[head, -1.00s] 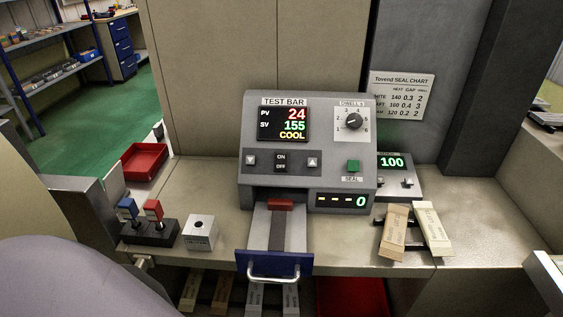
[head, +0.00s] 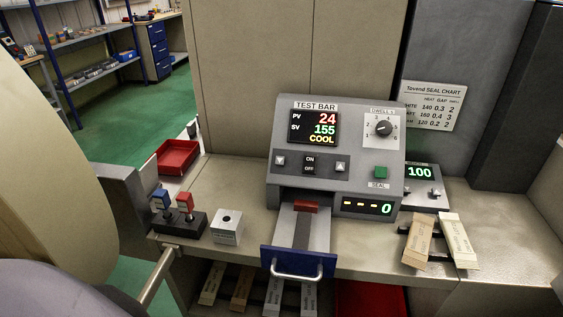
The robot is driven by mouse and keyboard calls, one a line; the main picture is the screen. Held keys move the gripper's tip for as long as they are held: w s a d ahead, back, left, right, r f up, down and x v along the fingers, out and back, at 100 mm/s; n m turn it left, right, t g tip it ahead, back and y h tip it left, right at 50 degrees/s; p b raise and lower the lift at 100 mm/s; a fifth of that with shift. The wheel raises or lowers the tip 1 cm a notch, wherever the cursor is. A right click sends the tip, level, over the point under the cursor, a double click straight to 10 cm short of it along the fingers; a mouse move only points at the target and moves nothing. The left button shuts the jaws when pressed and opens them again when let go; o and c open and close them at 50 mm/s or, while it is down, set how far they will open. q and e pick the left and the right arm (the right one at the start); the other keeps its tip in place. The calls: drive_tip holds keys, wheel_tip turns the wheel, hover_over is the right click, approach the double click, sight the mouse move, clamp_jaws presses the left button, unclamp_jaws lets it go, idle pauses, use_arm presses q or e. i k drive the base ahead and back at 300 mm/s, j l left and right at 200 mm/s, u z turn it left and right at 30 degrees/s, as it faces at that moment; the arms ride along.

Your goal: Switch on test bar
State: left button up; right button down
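The test bar machine (head: 337,152) is a grey box on the bench. Its display (head: 312,128) reads PV 24, SV 155 and COOL. The black ON/OFF rocker switch (head: 310,164) sits below the display between two arrow buttons; which side is pressed I cannot tell. A dwell knob (head: 384,128) and a green SEAL button (head: 380,172) are on the right. A small readout (head: 368,207) shows dashes and 0. A drawer with a blue front (head: 298,262) stands out below, with a red block (head: 306,207) on it. Neither gripper is in view.
Red and blue stamps (head: 180,213) and a white box (head: 229,226) stand left of the drawer. Wrapped sticks (head: 417,241) lie on the right by a unit reading 100 (head: 420,175). A red tray (head: 177,157) is at the back left. A seal chart (head: 432,105) hangs behind.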

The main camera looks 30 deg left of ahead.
sight(310, 161)
drive_tip(key=k+l+u, duration=0.1)
drive_tip(key=k+u, duration=0.2)
drive_tip(key=k, duration=0.2)
drive_tip(key=k+j+u, duration=0.25)
drive_tip(key=j+u, duration=0.15)
drive_tip(key=i+j+u, duration=0.1)
drive_tip(key=u, duration=0.9)
